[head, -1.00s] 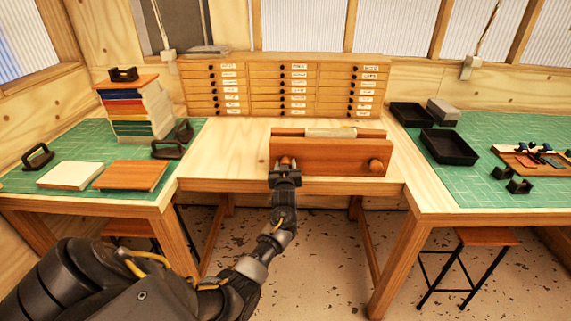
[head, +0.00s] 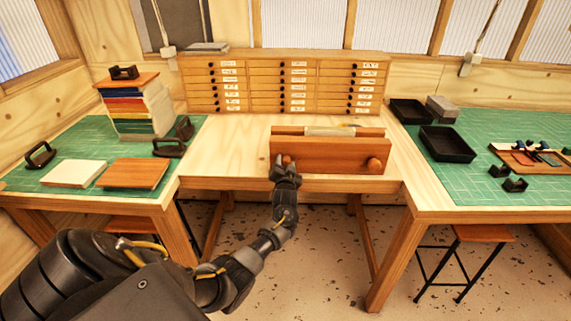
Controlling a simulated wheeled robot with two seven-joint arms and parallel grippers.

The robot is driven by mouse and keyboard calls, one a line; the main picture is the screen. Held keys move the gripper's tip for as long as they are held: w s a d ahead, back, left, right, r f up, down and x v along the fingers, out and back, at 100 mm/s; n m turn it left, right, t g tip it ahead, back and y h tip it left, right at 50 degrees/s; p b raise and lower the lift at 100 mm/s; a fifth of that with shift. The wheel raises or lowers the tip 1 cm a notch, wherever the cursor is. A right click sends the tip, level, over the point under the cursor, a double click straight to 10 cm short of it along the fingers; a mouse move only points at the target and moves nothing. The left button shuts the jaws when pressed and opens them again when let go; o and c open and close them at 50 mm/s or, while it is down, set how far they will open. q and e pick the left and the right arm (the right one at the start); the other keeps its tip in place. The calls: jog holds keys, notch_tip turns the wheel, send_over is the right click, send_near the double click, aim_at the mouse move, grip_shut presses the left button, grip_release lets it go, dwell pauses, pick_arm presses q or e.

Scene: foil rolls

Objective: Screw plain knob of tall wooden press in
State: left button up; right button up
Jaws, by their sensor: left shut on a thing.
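The wooden press (head: 332,156) stands on the middle table near its front edge, with a pale block (head: 330,131) between its front and back boards. Its front board carries two round wooden knobs. The right knob (head: 374,165) is free. My left gripper (head: 284,170) reaches up from below and is shut on the left knob (head: 287,159), whose sides are partly hidden by the fingers. I cannot tell from here which knob is the plain one. My right gripper is not in view.
A drawer cabinet (head: 285,84) stands behind the press. The left green mat holds a book stack (head: 139,107), boards and dark handled weights. Black trays (head: 447,145) and small tools lie on the right mat. The table left of the press is bare (head: 225,150).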

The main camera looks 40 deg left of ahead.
pick_arm(q)
jog(key=shift+f, duration=0.2)
jog(key=o, duration=0.8)
jog(key=shift+c, duration=0.2)
jog(key=shift+o, duration=1.2)
jog(key=shift+r, duration=0.15)
jog(key=b+v, duration=0.2)
jog(key=v, duration=0.9)
jog(key=shift+r, duration=0.1)
